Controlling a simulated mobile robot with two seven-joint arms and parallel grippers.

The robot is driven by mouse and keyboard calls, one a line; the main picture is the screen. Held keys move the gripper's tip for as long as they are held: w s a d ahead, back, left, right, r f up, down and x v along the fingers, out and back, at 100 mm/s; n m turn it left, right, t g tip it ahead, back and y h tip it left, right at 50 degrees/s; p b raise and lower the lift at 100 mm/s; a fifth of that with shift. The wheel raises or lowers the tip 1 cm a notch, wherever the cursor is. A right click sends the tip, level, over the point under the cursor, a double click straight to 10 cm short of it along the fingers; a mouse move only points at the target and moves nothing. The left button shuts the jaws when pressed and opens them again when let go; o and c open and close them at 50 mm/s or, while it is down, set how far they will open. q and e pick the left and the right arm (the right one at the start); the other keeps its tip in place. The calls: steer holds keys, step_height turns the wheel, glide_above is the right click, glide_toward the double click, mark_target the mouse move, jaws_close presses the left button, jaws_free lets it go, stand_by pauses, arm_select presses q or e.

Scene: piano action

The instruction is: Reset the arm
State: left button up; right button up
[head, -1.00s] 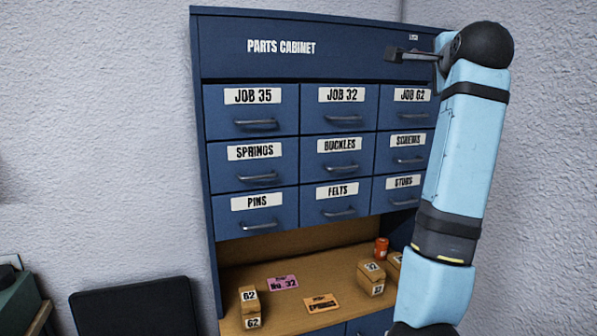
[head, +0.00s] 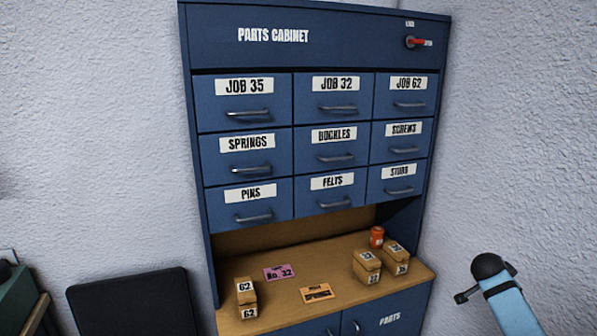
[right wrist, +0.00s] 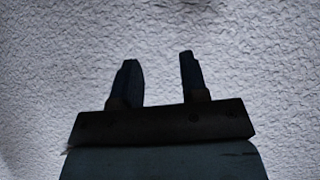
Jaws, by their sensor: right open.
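My right arm (head: 510,303) shows at the lower right of the head view, beside the parts cabinet and clear of it. My right gripper (head: 462,296) is at its end, small in that view. In the right wrist view its two fingers (right wrist: 158,85) stand apart with nothing between them, in front of a bare textured wall. The blue parts cabinet (head: 199,150) has a red lever (head: 416,42) at its top right, pointing toward the right-hand label. My left gripper is not in view.
Several labelled drawers look shut. On the cabinet's wooden shelf (head: 338,257) are several small boxes labelled 62 (head: 246,299) and others, an orange canister (head: 377,237), a pink card (head: 279,272) and an orange card (head: 316,292). A dark chair back (head: 130,300) stands at lower left.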

steer(key=w+a+r+n+t+y, duration=0.7)
steer(key=w+a+r+n+t, duration=0.4)
steer(key=n, duration=0.6)
steer(key=s+a+f+n+y, duration=0.1)
steer(key=s+a+f, duration=0.3)
steer(key=s+f, duration=0.35)
steer(key=s+a+f+g+y, duration=0.1)
steer(key=s+a+f, duration=0.3)
steer(key=s+f, duration=0.3)
steer(key=s+a+f+n+y, duration=0.1)
steer(key=s+a+f, duration=0.35)
steer(key=f, duration=0.45)
steer(key=s+a+f+g, duration=0.1)
steer(key=s+a+f, duration=0.1)
steer(key=s, duration=0.8)
steer(key=s+a+f+g+y, duration=0.1)
steer(key=s+a+f, duration=0.2)
steer(key=s, duration=0.7)
steer(key=s+a+f+g, duration=0.1)
steer(key=s+a+f, duration=0.2)
steer(key=s, duration=0.8)
steer(key=a, duration=0.2)
steer(key=shift+a+f+m+g+y, duration=0.15)
steer(key=shift+a+m+g+y, duration=0.15)
steer(key=shift+m+g+y, duration=0.1)
